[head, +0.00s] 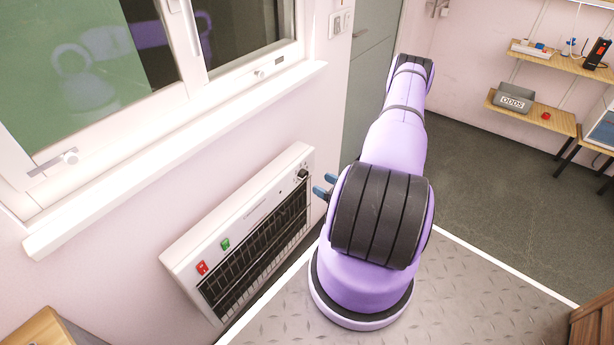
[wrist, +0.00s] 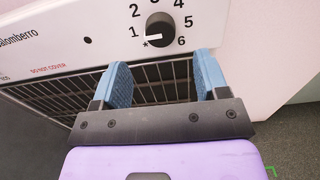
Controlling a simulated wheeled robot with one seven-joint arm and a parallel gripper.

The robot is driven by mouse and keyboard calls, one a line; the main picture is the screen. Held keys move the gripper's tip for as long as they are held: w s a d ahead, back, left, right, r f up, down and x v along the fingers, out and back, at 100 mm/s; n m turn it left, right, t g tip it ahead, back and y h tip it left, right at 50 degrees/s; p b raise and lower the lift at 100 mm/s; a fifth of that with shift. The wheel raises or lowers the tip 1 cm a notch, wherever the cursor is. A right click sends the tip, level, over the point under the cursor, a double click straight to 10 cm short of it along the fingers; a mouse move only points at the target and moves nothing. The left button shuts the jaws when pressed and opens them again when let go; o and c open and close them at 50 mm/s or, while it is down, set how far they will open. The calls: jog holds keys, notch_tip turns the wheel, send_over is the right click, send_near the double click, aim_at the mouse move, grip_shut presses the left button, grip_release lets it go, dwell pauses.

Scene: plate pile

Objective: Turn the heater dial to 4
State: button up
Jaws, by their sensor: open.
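The heater (head: 185,257) is a white wall panel with a dark grille under the window. Its round black dial (head: 302,174) is at the far right end of the top face. In the wrist view the dial (wrist: 160,27) is ringed by printed numbers, and its white mark points left, close to the star and the 1. The 4 is at the upper right of the dial, partly cut by the frame edge. My gripper (head: 326,185) is open and empty, with blue fingers. In the wrist view my gripper (wrist: 162,63) has its fingers apart just below the dial, not around it.
A red switch (head: 202,267) and a green switch (head: 225,244) sit at the heater's left end. The window sill (head: 180,160) juts out above the heater. A wooden cabinet (head: 45,328) stands at lower left. Wall shelves (head: 560,118) are at the far right, with open floor before them.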

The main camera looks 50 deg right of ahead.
aim_at(306, 176)
jog(key=w, duration=0.7)
jog(key=shift+w+a, duration=0.2)
jog(key=shift+a, duration=0.1)
jog(key=c, duration=0.9)
